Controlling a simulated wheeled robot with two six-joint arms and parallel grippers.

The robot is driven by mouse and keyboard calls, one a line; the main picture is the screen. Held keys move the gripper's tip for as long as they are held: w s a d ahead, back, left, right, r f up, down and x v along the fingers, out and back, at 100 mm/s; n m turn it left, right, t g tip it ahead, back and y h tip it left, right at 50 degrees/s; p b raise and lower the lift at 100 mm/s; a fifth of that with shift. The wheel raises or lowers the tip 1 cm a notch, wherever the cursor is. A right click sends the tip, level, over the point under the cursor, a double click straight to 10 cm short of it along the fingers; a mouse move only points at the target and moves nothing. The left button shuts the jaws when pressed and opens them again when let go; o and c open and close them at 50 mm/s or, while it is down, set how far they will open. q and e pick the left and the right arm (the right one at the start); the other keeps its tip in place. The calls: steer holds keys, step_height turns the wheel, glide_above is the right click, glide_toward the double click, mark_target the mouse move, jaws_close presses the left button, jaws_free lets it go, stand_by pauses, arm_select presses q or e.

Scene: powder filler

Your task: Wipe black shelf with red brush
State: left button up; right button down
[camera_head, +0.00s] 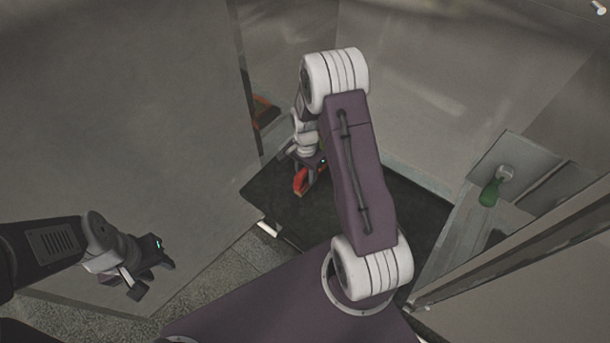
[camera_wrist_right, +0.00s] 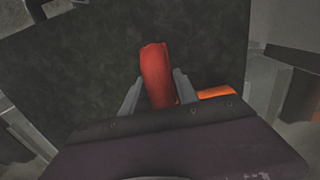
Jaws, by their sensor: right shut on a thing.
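The black shelf (camera_head: 278,207) is a dark flat surface in the middle of the head view, partly hidden by my right arm. It fills most of the right wrist view (camera_wrist_right: 95,75) behind the brush. The red brush (camera_head: 301,182) is held over the shelf's left part. My right gripper (camera_wrist_right: 158,92) is shut on the red brush (camera_wrist_right: 155,70), with one finger on each side of it. Whether the brush touches the shelf I cannot tell. My left gripper (camera_head: 152,270) is empty and off to the lower left, away from the shelf; its fingers look apart.
An orange object (camera_head: 264,111) stands at the panel edge behind the shelf. A green-handled item (camera_head: 490,192) is on the grey structure to the right. Grey panels (camera_head: 130,130) bound the shelf at left and back. A slanted metal frame (camera_head: 520,255) lies at right.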

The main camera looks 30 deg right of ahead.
steer(key=shift+r+p, duration=0.3)
steer(key=shift+r, duration=0.35)
step_height(320, 180, up, 2)
steer(key=shift+w+d+r+p, duration=0.1)
steer(key=shift+w+d+p, duration=0.05)
steer(key=shift+p, duration=0.75)
steer(key=shift+r, duration=0.25)
steer(key=shift+r+p, duration=0.2)
steer(key=shift+p, duration=0.2)
